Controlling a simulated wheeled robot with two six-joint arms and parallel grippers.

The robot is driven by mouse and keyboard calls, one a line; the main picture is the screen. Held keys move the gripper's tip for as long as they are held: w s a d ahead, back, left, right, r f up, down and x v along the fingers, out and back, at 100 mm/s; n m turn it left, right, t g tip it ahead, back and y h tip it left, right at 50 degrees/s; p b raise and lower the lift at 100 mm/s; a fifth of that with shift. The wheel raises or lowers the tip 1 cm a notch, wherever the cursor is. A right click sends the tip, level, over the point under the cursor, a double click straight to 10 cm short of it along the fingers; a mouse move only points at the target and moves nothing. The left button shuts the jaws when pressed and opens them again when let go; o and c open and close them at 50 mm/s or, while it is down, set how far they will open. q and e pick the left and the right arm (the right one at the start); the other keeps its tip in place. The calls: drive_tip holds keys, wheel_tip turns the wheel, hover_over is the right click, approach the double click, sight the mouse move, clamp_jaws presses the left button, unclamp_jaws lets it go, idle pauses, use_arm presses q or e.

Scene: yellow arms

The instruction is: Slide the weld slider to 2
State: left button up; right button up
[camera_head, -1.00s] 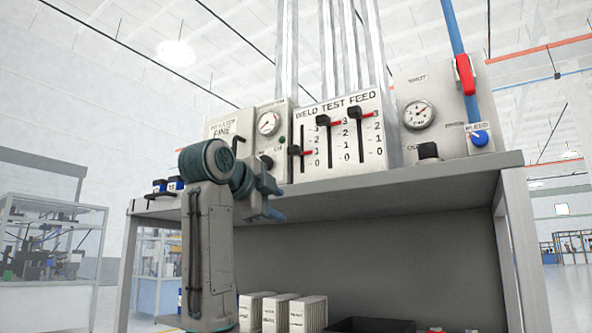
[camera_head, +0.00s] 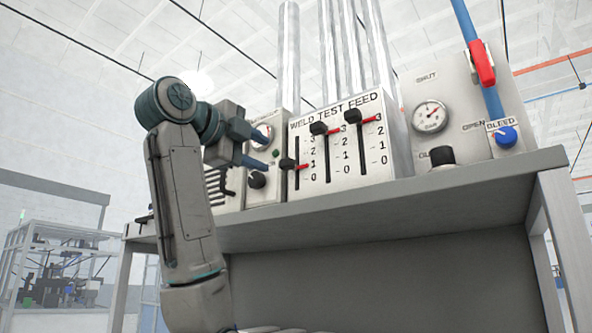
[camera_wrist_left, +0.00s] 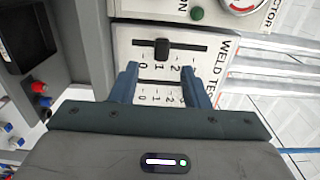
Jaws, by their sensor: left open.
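The panel marked WELD TEST FEED (camera_head: 365,172) has three vertical slots with black knobs. The leftmost, under WELD, is the weld slider (camera_head: 289,164), with its red pointer near 1. The other two sliders (camera_head: 319,128) stand high, near 3. My left gripper (camera_head: 264,149) is open and empty, just left of the weld slider, its blue fingers pointing at the panel. In the left wrist view the weld slider (camera_wrist_left: 163,46) shows beyond the gap between the fingertips (camera_wrist_left: 160,72), seemingly apart from them. My right gripper is in neither view.
A gauge panel (camera_head: 465,125) with a red-handled valve (camera_head: 481,62) and blue bleed knob (camera_head: 506,136) stands to the right. Another gauge box with a black knob (camera_head: 257,180) is close to my left gripper. The grey shelf edge (camera_head: 400,200) runs below.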

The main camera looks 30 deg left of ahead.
sight(283, 162)
use_arm(q)
drive_tip(key=w+p, duration=0.1)
drive_tip(key=w, duration=0.2)
drive_tip(key=w+p, duration=0.1)
drive_tip(key=w, duration=0.2)
drive_tip(key=w+p, duration=0.1)
drive_tip(key=w, duration=0.2)
drive_tip(key=shift+d+r, duration=0.1)
drive_tip(key=shift+d, duration=0.3)
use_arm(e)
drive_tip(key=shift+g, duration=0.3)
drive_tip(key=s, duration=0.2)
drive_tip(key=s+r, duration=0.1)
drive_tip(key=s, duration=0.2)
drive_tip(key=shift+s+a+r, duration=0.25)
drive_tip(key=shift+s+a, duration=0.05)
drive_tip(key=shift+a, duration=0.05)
